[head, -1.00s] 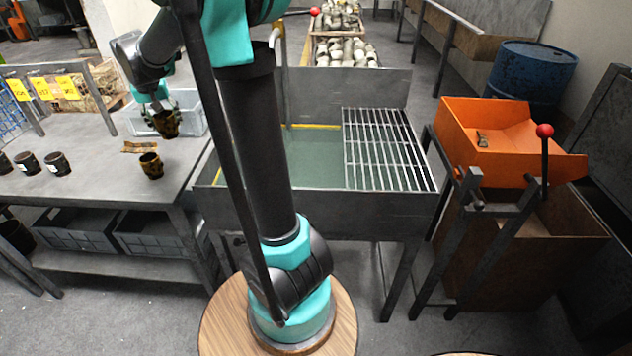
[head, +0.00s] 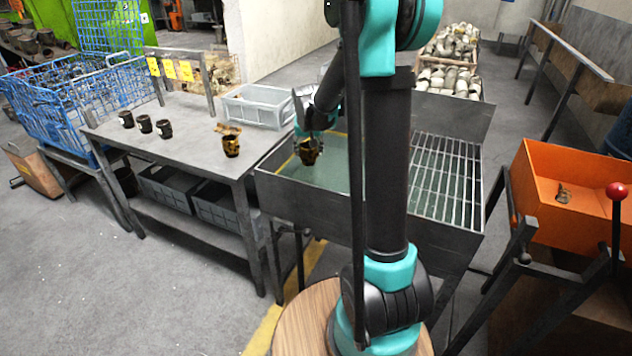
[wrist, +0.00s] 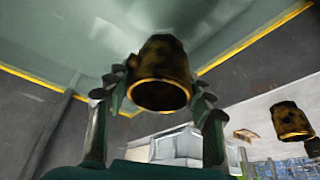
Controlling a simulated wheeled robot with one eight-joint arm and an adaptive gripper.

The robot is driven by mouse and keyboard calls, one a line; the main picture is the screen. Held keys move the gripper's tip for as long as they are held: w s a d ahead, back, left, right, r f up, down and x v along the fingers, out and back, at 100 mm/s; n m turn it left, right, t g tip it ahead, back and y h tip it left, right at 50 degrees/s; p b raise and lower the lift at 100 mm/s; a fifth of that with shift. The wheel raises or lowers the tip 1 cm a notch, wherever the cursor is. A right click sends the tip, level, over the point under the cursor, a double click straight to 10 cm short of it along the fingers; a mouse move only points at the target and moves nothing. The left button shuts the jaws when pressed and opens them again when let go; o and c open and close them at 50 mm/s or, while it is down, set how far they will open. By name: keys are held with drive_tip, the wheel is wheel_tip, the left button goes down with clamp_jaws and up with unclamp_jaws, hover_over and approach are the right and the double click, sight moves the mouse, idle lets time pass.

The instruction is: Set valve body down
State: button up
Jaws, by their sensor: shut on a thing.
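My gripper (head: 308,139) is shut on a dark, brown-yellow valve body (head: 308,154) and holds it over the left part of the grey metal basin (head: 330,215). In the wrist view the valve body (wrist: 160,75) sits between both fingers, its open round end facing the camera. Another valve body of the same look (head: 231,146) stands on the grey table (head: 185,150), near its right end. It also shows in the wrist view (wrist: 291,121).
Several dark cups with white labels (head: 145,124) stand at the table's left. A grey plastic box (head: 258,106) and a small brownish piece (head: 228,129) are at its right. A grating (head: 446,182) covers the basin's right part. An orange tray (head: 565,218) stands further right.

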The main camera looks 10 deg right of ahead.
sight(308, 162)
wheel_tip(308, 162, down, 13)
drive_tip(key=shift+a+f, duration=0.1)
drive_tip(key=shift+f, duration=0.05)
idle(0.4)
drive_tip(key=o, duration=1.5)
drive_tip(key=shift+f, duration=0.1)
drive_tip(key=shift+o, duration=0.2)
drive_tip(key=v, duration=1.2)
drive_tip(key=shift+w, duration=0.1)
